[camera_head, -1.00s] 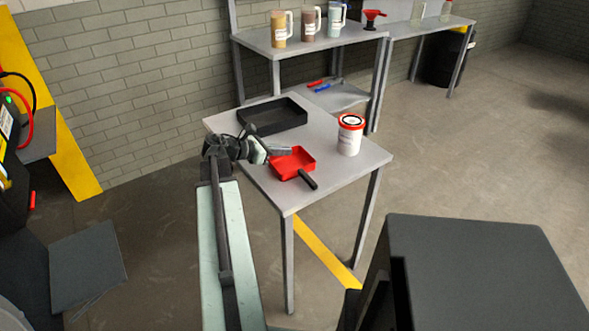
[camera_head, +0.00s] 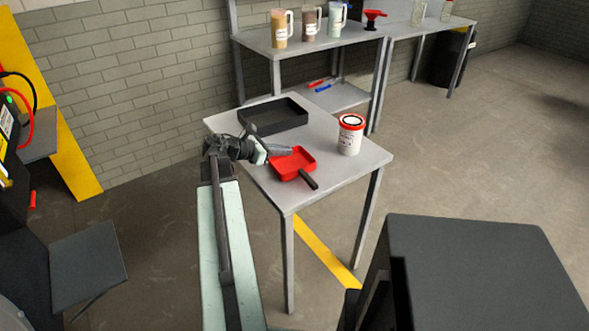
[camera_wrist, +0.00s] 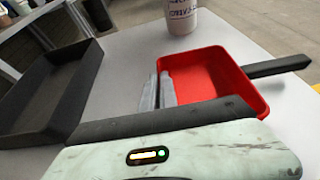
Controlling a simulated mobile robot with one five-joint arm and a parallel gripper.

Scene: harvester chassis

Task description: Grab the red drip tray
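The red drip tray (camera_head: 293,163) is a shallow square pan with a black handle and lies on the grey table (camera_head: 345,168). In the wrist view, the tray (camera_wrist: 225,62) is right of centre, its handle pointing right. My gripper (camera_head: 281,150) reaches in from the left to the tray's rear left edge. In the wrist view, the two grey fingers of my gripper (camera_wrist: 160,88) are close together at the tray's left wall, one overlapping the inside of the pan. The wall there is hidden, so I cannot tell whether they pinch it.
A black open tray (camera_head: 272,128) stands behind my gripper on the same table. A white tub with a red lid (camera_head: 350,135) stands behind and right of the red tray. A shelf (camera_head: 340,38) with several jugs is at the back.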

